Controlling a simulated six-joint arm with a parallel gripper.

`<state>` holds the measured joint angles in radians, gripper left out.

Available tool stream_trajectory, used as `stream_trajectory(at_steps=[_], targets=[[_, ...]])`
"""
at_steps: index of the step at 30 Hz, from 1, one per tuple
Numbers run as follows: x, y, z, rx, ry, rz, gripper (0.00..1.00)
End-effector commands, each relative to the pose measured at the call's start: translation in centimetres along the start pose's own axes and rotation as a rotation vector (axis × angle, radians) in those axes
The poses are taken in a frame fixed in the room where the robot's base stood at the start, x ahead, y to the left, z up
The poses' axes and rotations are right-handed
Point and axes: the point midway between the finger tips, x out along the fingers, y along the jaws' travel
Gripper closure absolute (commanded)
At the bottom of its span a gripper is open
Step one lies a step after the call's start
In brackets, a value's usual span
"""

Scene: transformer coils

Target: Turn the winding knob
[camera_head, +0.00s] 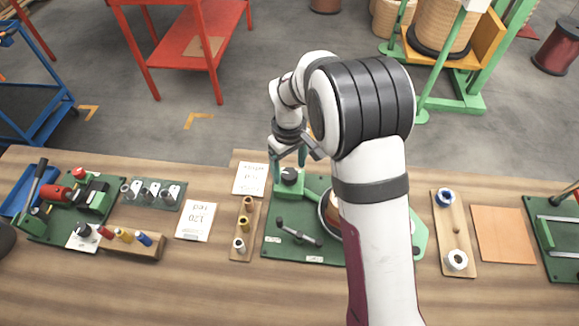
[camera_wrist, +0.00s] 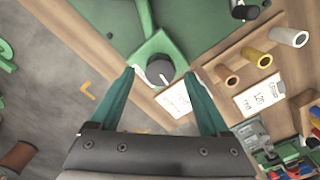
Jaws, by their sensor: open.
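The winding knob, a round black dial with a white pointer mark, sits on a green block of the winding machine (camera_head: 275,245). The knob (camera_head: 290,176) is at the machine's far left corner, and it also shows in the wrist view (camera_wrist: 160,70). My gripper (camera_head: 287,160) is open, with its two green fingers pointing down at the knob. In the wrist view the fingertips (camera_wrist: 160,74) are on the left and right of the knob, with a gap on each side. It holds nothing. I cannot tell whether the tips reach down to the knob's height.
A crank handle (camera_head: 298,232) lies on the machine's green plate. A wooden strip with several bobbins (camera_head: 244,222) and a white card (camera_head: 249,179) are close on the left. My arm hides part of the machine's right side. Bare tabletop (camera_head: 200,285) is in front.

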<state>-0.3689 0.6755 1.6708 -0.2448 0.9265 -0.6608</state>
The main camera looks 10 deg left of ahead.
Motion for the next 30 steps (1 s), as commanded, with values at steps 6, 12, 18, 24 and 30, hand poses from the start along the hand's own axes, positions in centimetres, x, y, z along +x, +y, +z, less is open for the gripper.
stream_trajectory(at_steps=[6, 12, 18, 24, 30], targets=[[1.6, 0.0, 0.0, 0.001, 0.0, 0.0, 0.2], [1.7, 0.0, 0.0, 0.001, 0.0, 0.0, 0.2], [1.6, 0.0, 0.0, 0.001, 0.0, 0.0, 0.53], [1.6, 0.0, 0.0, 0.002, 0.0, 0.0, 0.89], [1.6, 0.0, 0.0, 0.004, 0.0, 0.0, 1.0]])
